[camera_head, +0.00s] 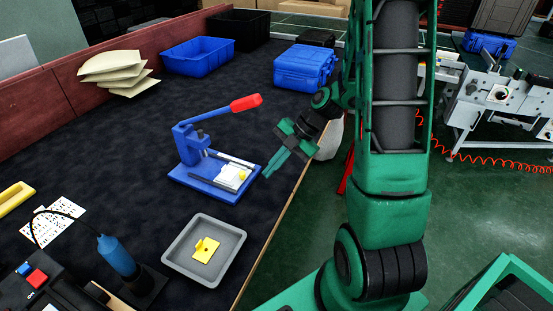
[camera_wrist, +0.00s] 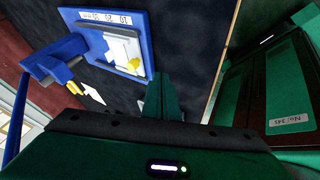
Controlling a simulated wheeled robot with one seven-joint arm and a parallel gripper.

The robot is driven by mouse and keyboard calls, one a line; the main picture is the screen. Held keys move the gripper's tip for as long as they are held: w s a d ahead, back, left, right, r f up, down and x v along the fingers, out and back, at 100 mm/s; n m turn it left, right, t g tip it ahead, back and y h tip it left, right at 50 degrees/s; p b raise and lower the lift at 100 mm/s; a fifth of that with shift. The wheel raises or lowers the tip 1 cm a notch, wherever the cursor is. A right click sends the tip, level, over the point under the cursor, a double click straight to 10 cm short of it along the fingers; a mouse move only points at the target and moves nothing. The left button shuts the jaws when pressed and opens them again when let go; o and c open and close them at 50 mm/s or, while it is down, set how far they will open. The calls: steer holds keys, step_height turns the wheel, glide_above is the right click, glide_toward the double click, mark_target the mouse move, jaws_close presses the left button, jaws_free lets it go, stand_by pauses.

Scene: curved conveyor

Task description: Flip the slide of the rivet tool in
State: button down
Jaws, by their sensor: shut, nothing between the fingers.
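The blue rivet tool (camera_head: 188,142) stands upright on the table in the head view, with its red-tipped lever raised to the right. Its slide (camera_head: 231,178), carrying a white and yellow piece, sits at the right part of the blue base. My gripper (camera_head: 268,174) is shut and empty, just to the right of the tool's base, apart from it as far as I can tell. In the wrist view the shut green fingers (camera_wrist: 160,98) point toward the table beside the blue base (camera_wrist: 151,35). The slide (camera_wrist: 122,50) shows there with white and yellow parts.
A grey tray (camera_head: 177,245) with a yellow part (camera_head: 206,249) lies in front of the tool. A soldering station stands at the lower left. The table's edge runs close to the right of my gripper.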

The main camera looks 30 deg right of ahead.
steer(key=x, duration=0.3)
steer(key=shift+s+a+f, duration=0.1)
steer(key=shift+a+f, duration=0.05)
steer(key=shift+f, duration=0.05)
steer(key=shift+w+a+r, duration=0.1)
steer(key=shift+w+a, duration=0.2)
steer(key=shift+w, duration=0.25)
steer(key=shift+w+a+r, duration=0.1)
steer(key=shift+w+a, duration=0.2)
steer(key=shift+w, duration=0.25)
steer(key=shift+w+a, duration=0.35)
steer(key=shift+w, duration=0.3)
